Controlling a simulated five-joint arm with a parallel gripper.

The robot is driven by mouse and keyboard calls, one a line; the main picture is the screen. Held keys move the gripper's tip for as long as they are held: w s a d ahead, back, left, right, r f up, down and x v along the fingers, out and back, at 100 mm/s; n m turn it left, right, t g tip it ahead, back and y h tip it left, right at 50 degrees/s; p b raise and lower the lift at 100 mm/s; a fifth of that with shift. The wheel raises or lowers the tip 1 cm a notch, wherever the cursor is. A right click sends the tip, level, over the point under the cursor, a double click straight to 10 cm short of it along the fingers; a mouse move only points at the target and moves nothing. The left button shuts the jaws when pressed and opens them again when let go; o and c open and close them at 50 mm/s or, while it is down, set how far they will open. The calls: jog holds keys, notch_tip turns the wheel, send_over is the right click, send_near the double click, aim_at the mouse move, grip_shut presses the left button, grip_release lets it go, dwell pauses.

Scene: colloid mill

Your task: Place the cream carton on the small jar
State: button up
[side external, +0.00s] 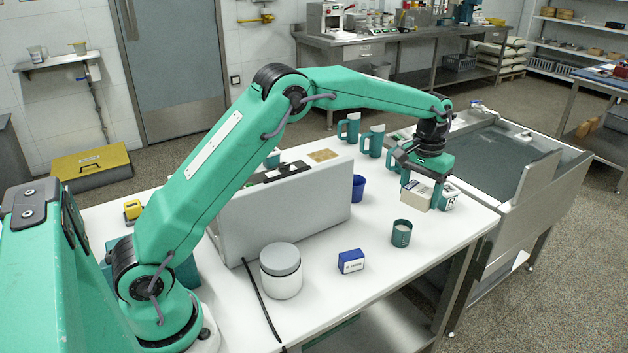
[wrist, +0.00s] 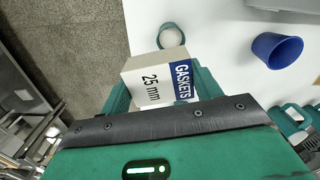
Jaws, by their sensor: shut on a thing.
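The cream carton (side external: 416,196) is between the fingers of my gripper (side external: 421,186), which is shut on it. In the wrist view the carton (wrist: 150,86) shows "25 mm" on a cream face and "GASKETS" on a blue band, with a finger on either side. I cannot tell how high it is above the table.
A blue cup (side external: 358,188) stands to the left, and teal mugs (side external: 372,141) behind. A blue box (side external: 351,261) and a lidded white jar (side external: 281,271) are nearer. A sink (side external: 500,160) adjoins the table's right.

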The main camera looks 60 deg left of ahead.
jog(key=s+d+r, duration=0.3)
jog(key=s+r, duration=0.3)
jog(key=s, duration=0.2)
jog(key=s+d+r+m, duration=0.1)
jog(key=s+m, duration=0.1)
jog(key=s, duration=2.5)
jog(key=shift+s+d+r, duration=0.15)
jog(key=shift+d+r, duration=0.1)
jog(key=shift+d, duration=0.05)
jog(key=shift+a, duration=0.1)
send_over(292, 250)
notch_tip(292, 250, down, 7)
jog(key=shift+f, duration=2)
jog(key=shift+f, duration=0.15)
